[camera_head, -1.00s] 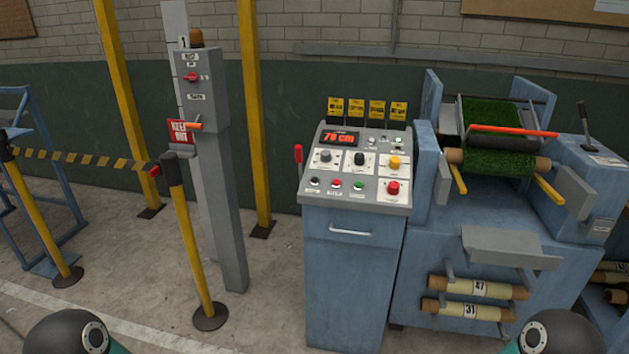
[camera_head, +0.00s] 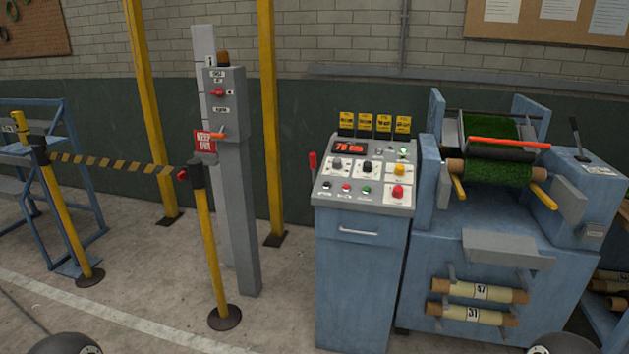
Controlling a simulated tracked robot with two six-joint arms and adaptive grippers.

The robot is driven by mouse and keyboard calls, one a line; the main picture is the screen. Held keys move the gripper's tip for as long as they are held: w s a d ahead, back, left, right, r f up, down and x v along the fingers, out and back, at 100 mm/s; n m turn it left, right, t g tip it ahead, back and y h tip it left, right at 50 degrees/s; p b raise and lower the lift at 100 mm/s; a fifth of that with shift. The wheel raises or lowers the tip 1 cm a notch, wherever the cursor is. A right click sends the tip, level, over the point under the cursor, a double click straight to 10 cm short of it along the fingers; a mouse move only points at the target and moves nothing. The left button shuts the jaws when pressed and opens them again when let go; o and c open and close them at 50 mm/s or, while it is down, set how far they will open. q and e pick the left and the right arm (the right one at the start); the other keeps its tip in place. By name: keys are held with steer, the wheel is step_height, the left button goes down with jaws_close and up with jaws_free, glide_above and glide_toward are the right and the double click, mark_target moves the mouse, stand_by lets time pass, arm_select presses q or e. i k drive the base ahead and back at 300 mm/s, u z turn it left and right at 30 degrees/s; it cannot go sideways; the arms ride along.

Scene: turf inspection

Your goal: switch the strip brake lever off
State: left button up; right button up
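Two levers show, and no readable label tells which is the strip brake lever. A black-handled lever (camera_head: 577,134) stands on the blue housing at the right end of the turf machine (camera_head: 431,240), leaning slightly left. A red-handled lever (camera_head: 312,163) stands upright at the left side of the control console (camera_head: 362,260). Neither gripper is in view. Only dark rounded parts of my own arms show at the bottom left and bottom right corners, well away from both levers.
A grey post (camera_head: 241,220) with a switch box (camera_head: 224,100) stands left of the console. A yellow barrier post (camera_head: 210,250) with a striped belt (camera_head: 110,163) is beside it. Bare floor (camera_head: 275,315) lies before the console. Labelled rolls (camera_head: 478,291) hang on the machine's front.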

mark_target(313, 166)
steer(key=u, duration=0.05)
steer(key=i, duration=0.95)
steer(key=z, duration=0.05)
steer(key=k, duration=1.35)
steer(key=u, duration=0.3)
steer(key=i, duration=0.8)
steer(key=u, duration=0.65)
steer(key=i, duration=1.3)
steer(key=z, duration=0.4)
